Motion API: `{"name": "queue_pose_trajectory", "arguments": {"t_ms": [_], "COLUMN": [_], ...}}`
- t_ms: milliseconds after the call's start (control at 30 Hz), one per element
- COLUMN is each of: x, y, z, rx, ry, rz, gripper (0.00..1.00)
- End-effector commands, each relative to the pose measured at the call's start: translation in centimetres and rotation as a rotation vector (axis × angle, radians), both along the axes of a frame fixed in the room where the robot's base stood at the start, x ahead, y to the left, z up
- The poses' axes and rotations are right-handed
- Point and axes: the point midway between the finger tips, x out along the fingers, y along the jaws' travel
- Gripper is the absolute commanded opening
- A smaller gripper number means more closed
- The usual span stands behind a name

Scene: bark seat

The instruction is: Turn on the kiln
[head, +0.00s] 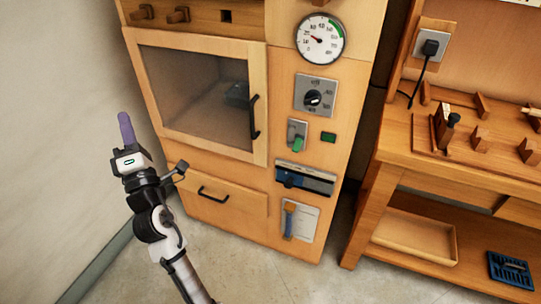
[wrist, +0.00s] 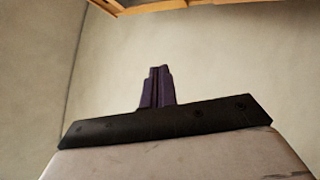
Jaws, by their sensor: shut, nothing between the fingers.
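The kiln (head: 271,180) is a tall light-wood cabinet with a glass-fronted door (head: 190,95) that looks closed. The green handle points downward. My gripper (head: 125,125) is raised in front of the kiln's left side, by the wall, well left of the switch. Its purple fingers are together and empty; they also show in the wrist view (wrist: 157,88).
A drawer (head: 215,195) sits under the door. A wooden workbench (head: 460,150) stands right. Floor in front of the kiln is clear.

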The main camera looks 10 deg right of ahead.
Motion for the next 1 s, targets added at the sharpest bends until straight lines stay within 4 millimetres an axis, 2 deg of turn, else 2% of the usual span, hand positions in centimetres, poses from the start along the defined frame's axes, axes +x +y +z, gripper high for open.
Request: {"name": "queue_pose_trajectory", "arguments": {"t_ms": [33,100,167,200,300,400,500,600,700,1000], "x": [2.2,4.2,5.3,5.7,5.6,4.4,2.8,1.6,0.9,0.8], "y": [-3.3,-7.8,-11.8,-14.5,-21.1,-26.5,-30.5,-33.0,-34.1,-34.4], "z": [-3.1,-7.1,-10.5,-12.7,-17.9,-22.1,-25.2,-27.0,-28.0,-28.1], "rx": [-0.112,-0.282,-0.432,-0.535,-0.791,-1.023,-1.21,-1.335,-1.4,-1.414], "ry": [0.049,0.115,0.179,0.226,0.347,0.463,0.559,0.624,0.657,0.662], "rz": [-0.163,-0.374,-0.545,-0.65,-0.88,-1.052,-1.165,-1.23,-1.258,-1.265], "gripper": [0.0,0.0,0.0,0.0,0.0,0.0,0.0,0.0,0.0,0.0]}}
